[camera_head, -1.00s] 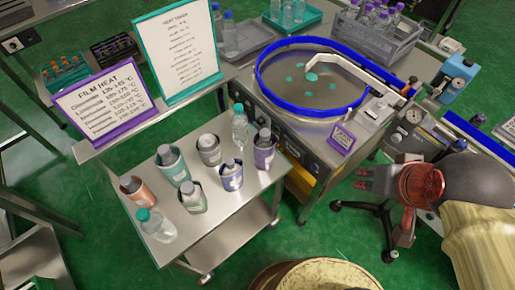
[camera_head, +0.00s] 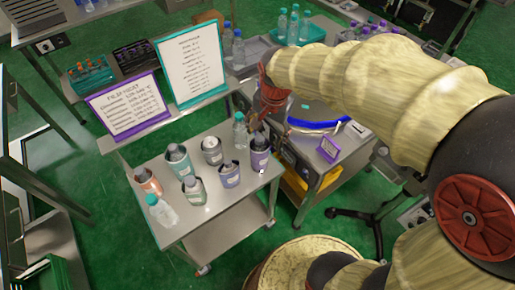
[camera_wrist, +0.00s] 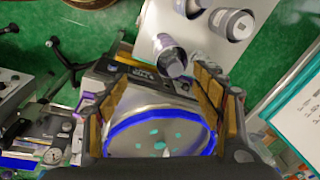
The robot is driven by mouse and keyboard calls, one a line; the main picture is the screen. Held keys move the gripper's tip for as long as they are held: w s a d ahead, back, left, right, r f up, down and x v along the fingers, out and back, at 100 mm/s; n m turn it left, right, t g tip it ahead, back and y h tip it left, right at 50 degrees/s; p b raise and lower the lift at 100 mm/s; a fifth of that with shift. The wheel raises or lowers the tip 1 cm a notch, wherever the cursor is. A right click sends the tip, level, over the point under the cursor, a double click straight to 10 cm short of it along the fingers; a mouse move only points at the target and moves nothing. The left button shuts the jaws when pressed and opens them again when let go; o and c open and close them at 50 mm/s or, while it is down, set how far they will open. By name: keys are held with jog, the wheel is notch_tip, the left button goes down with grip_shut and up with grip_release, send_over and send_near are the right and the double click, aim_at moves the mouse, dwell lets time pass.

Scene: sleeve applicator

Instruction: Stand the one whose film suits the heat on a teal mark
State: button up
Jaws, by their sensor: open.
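Several sleeved containers stand on the steel cart (camera_head: 215,215): orange (camera_head: 148,182), teal (camera_head: 178,160), grey (camera_head: 212,151), grey-green (camera_head: 193,190), blue-lilac (camera_head: 229,174) and purple (camera_head: 259,158). The blue-rimmed round plate (camera_wrist: 160,135) bears several teal marks (camera_wrist: 159,145).
A purple-framed film heat sign (camera_head: 128,105) and a teal-framed sign (camera_head: 190,68) stand behind the cart; their small print is blurred. A small purple sign (camera_head: 328,149) stands on the machine. Clear bottles stand at the cart's front left (camera_head: 162,212) and back (camera_head: 240,132).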

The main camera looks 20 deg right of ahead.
aim_at(260, 137)
jog(key=w+f+m+p, duration=0.1)
jog(key=w+f+m, duration=0.1)
jog(key=w+f+m+g+p, duration=0.1)
jog(key=w+f+m+p, duration=0.1)
jog(key=w+f, duration=0.1)
jog(key=shift+a+f+g, duration=0.1)
jog(key=shift+f+g, duration=0.1)
jog(key=shift+g, duration=0.1)
jog(key=shift+m, duration=0.6)
jog(key=f, duration=0.4)
jog(key=shift+w+f, duration=0.3)
jog(key=shift+w, duration=0.05)
jog(key=shift+s+a+f+b, duration=0.1)
jog(key=shift+f+b, duration=0.25)
jog(key=shift+f, duration=1.05)
jog(key=shift+a+f+b, duration=0.1)
jog(key=shift+f+b, duration=0.25)
jog(key=shift+f, duration=1)
grip_shut()
jog(key=shift+r, duration=0.1)
